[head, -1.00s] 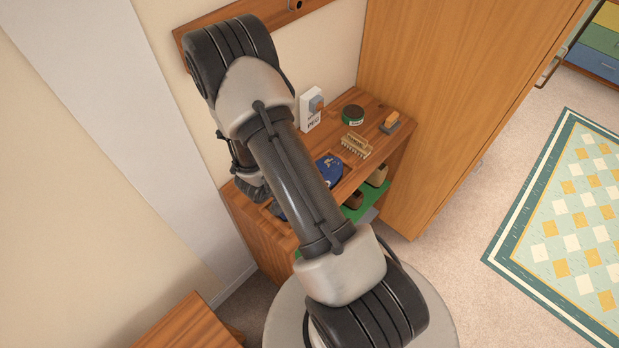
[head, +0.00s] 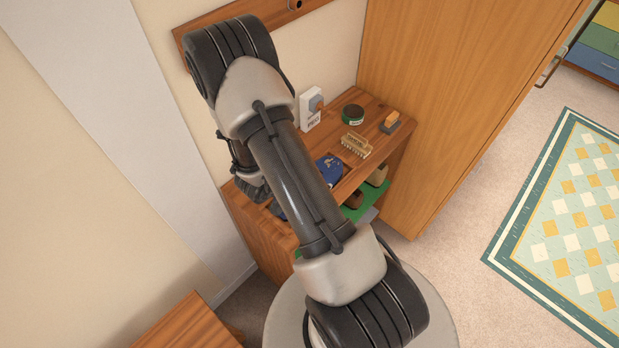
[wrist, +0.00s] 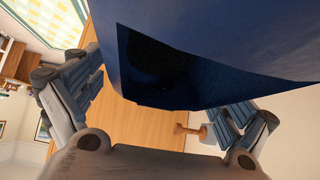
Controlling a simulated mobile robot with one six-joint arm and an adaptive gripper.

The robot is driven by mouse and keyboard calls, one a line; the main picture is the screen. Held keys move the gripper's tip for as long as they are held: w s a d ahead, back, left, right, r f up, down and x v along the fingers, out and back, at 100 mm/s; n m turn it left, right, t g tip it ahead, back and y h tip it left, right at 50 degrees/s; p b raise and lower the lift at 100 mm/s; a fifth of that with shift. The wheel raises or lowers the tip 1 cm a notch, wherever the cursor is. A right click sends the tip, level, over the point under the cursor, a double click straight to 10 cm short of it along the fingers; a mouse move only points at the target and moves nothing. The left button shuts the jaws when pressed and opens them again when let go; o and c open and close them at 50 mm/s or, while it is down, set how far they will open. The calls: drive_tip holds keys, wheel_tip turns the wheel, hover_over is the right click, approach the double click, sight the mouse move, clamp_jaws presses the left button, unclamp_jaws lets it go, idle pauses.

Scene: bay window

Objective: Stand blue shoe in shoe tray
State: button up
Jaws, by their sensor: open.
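The blue shoe (head: 328,171) shows on top of the wooden cabinet, partly hidden behind my arm in the head view. A blue patch also shows on the other side of the arm; I cannot tell if it is the same shoe. In the wrist view the blue shoe (wrist: 215,50) fills the upper middle, very close to the camera. My gripper (wrist: 152,108) is open, with one finger on either side of the shoe; contact is not clear. A green tray (head: 353,214) with brown shoes, perhaps the shoe tray, is on the shelf below.
On the cabinet top (head: 378,152) stand a wooden brush (head: 357,145), a round green-and-black tin (head: 353,114), a white box (head: 310,108) and an orange-and-grey block (head: 391,121). A tall wooden wardrobe (head: 440,100) borders the cabinet on the right. Carpet with a patterned rug (head: 575,220) lies further right.

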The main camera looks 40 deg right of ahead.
drive_tip(key=shift+p+v, duration=2.75)
drive_tip(key=shift+v, duration=0.75)
